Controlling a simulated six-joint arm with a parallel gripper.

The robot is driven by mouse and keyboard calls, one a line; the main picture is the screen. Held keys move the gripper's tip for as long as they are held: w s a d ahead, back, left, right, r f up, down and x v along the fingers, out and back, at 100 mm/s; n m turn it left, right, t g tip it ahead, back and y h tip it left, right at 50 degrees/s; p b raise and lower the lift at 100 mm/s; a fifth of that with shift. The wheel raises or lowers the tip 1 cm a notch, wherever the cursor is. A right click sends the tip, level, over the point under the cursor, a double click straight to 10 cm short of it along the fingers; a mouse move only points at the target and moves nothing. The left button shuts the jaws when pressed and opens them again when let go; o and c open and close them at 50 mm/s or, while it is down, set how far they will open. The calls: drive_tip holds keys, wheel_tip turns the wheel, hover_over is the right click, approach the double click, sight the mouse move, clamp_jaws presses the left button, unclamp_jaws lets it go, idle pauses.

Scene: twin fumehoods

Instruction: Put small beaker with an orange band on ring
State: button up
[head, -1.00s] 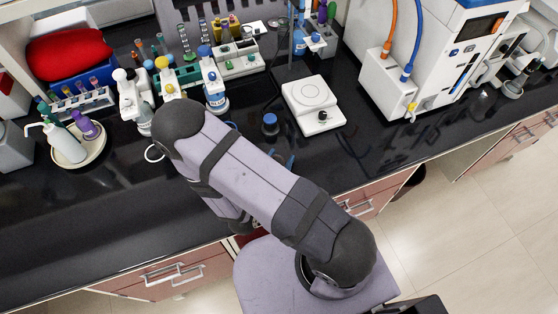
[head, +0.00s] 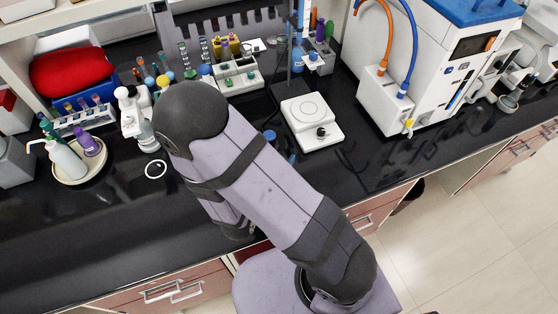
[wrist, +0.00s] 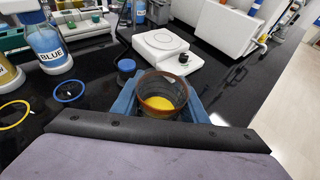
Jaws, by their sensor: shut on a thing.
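The small beaker (wrist: 160,103) shows in the wrist view with a brown-orange band at its rim and yellow contents inside. My gripper (wrist: 160,93) is shut on it, with a blue finger on each side. The beaker looks upright; its base is hidden, so I cannot tell its height above the bench. A blue ring (wrist: 69,91) and a yellow ring (wrist: 14,114) lie on the black bench to the left. A white ring (head: 155,169) lies left of my arm in the head view. My arm hides the beaker there.
A bottle labelled BLUE (wrist: 46,48) stands behind the blue ring. A white instrument (head: 430,65) stands at the right. The bench's front left is clear.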

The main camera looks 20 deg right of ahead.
drive_tip(key=shift+r, duration=0.3)
